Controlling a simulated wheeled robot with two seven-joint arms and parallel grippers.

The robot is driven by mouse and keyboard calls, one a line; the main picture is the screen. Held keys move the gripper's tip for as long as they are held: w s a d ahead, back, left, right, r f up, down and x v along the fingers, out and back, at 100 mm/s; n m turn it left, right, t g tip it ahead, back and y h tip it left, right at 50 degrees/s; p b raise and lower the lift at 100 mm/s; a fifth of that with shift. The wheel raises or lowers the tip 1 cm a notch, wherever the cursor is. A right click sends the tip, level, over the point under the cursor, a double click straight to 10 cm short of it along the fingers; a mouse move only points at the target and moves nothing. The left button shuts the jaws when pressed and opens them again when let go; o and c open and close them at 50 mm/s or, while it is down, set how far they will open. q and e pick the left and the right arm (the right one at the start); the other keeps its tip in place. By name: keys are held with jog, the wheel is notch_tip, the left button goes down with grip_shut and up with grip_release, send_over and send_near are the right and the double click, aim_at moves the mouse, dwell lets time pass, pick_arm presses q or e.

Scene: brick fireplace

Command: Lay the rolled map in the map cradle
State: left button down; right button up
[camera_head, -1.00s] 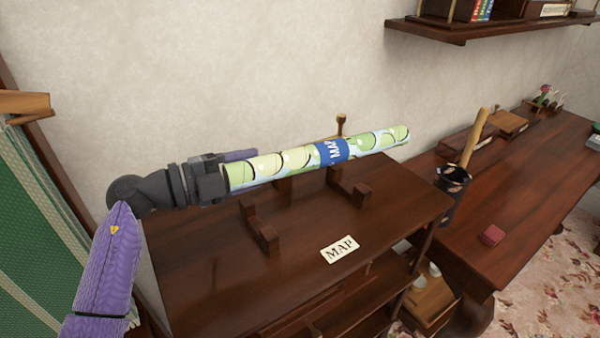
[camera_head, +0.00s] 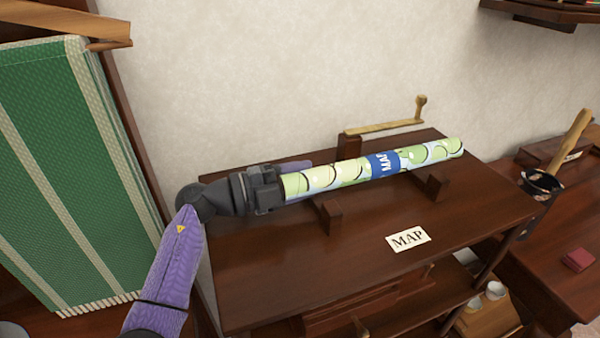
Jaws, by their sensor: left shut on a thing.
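The rolled map (camera_head: 325,178), a green and pale patterned tube with a blue MAP band, is held nearly level by its left end. My left gripper (camera_head: 266,188) is shut on that end. The map cradle's two dark wooden supports show below it, one near the gripper (camera_head: 330,216) and one at the right (camera_head: 436,186). The map lies across them in the picture and hides their upper parts. I cannot tell whether it touches them. A lighter wooden bar with a knob (camera_head: 385,127) extends from a post behind the map. My right gripper is not in view.
A white MAP label (camera_head: 408,239) lies on the dark wooden cabinet top (camera_head: 300,270) in front of the cradle.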

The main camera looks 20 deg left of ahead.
pick_arm(q)
jog(key=shift+f, duration=0.7)
jog(key=shift+s+f, duration=0.1)
jog(key=shift+f, duration=0.1)
grip_release()
jog(key=shift+d+f+b, duration=0.1)
jog(key=shift+f+b, duration=0.05)
jog(key=shift+b, duration=0.15)
jog(key=shift+s, duration=0.1)
jog(key=v, duration=0.6)
jog(key=p+v, duration=0.1)
jog(key=v, duration=0.2)
jog(key=shift+s+a+r, duration=0.15)
jog(key=shift+a+r, duration=0.1)
jog(key=shift+a, duration=0.4)
jog(key=shift+d+r, duration=0.1)
jog(key=shift+d, duration=0.05)
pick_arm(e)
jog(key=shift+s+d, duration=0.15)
pick_arm(q)
jog(key=shift+r, duration=0.1)
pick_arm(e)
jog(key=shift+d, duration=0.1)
pick_arm(q)
jog(key=shift+s, duration=0.1)
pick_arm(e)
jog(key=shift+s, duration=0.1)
